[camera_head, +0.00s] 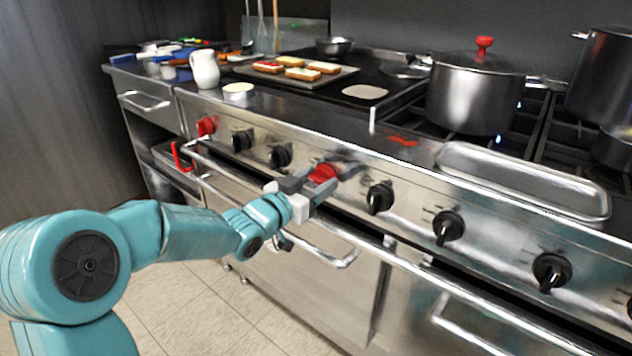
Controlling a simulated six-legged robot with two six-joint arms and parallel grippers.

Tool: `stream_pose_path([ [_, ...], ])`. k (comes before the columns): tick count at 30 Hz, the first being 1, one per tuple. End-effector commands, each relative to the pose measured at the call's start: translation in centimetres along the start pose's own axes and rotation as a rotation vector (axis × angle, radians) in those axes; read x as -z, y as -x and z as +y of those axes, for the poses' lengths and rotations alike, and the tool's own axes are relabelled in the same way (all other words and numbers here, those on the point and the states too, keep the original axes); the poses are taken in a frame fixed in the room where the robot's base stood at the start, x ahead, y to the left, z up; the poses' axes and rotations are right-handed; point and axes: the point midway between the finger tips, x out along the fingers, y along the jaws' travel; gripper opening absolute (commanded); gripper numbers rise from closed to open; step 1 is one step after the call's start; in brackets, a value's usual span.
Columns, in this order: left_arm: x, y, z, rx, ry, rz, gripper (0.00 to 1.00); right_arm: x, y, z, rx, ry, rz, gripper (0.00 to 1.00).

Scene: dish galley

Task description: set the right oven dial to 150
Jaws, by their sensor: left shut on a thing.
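The right oven dial (325,171) is a red knob on the steel front panel of the stove, near the middle of the view. My left gripper (314,187) reaches it from the left and front and is shut on it. The fingers hide part of the dial, and I cannot read its setting or any numbers around it. Another red dial (206,126) sits farther left on the same panel, free of my gripper. My right gripper is not in view.
Black knobs (379,197) line the panel on both sides of the held dial. A steel rail (345,260) runs below. A lidded pot (475,92), an empty tray (520,180) and a tray of toasts (300,78) stand on top. The tiled floor at lower left is clear.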

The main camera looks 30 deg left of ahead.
Motion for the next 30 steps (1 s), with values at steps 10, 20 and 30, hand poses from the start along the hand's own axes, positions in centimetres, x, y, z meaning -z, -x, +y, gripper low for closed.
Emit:
stream_pose_path([
  [10, -0.1, 0.0, 0.0, 0.0, -0.001, -0.002, 0.8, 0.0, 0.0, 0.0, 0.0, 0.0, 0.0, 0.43],
  [20, 0.1, 4.3, -0.1, 0.004, 0.0, -0.003, 0.8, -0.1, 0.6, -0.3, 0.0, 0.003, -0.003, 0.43],
  [30, 0.1, 13.0, -0.2, 0.006, -0.001, -0.004, 0.8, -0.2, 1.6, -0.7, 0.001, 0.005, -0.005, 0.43],
])
